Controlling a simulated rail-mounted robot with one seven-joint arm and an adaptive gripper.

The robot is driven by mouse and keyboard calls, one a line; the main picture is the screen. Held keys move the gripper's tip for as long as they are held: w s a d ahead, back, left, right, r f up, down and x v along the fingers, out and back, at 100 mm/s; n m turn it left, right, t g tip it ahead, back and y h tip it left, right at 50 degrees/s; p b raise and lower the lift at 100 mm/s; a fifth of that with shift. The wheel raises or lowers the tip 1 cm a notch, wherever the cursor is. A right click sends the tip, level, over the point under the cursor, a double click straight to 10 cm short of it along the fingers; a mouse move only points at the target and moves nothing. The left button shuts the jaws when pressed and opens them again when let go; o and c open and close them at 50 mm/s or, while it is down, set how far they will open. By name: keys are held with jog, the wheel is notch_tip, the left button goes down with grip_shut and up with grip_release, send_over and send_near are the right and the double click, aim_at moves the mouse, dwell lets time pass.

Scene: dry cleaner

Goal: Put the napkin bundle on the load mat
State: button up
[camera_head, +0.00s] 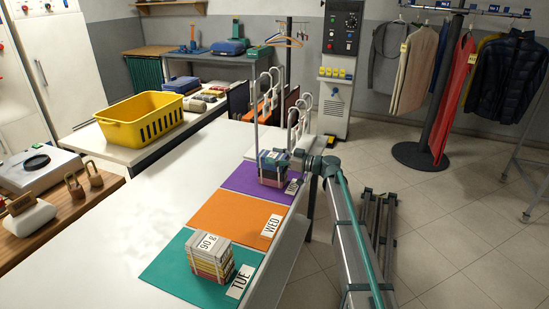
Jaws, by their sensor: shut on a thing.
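My gripper (284,157) is at the far end of the white table, over the purple mat (243,178). It is shut on a folded cloth bundle (271,179) with bluish, red and pale layers, which may be the napkin bundle. I cannot tell whether this bundle rests on the purple mat or is just above it. A second strapped bundle (209,258), with a numbered tag on top, sits on the teal mat (170,272) marked TUE. Between them the orange mat (230,217) marked WED is bare. No mat carries a readable "load" label.
A yellow basket (140,119) and folded cloths (205,96) stand on the bench behind. Metal hooks on posts (262,100) rise just behind my gripper. Scales (38,168) and wooden-handled items (82,183) are at left. The table's left part is clear.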

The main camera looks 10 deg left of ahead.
jog(key=shift+f, duration=0.1)
jog(key=o, duration=1.3)
jog(key=shift+c, duration=0.2)
jog(key=shift+d+r+p, duration=0.1)
jog(key=shift+r+p, duration=0.1)
jog(key=shift+p, duration=0.9)
jog(key=b+v, duration=0.3)
jog(key=v, duration=0.7)
jog(key=shift+d, duration=0.35)
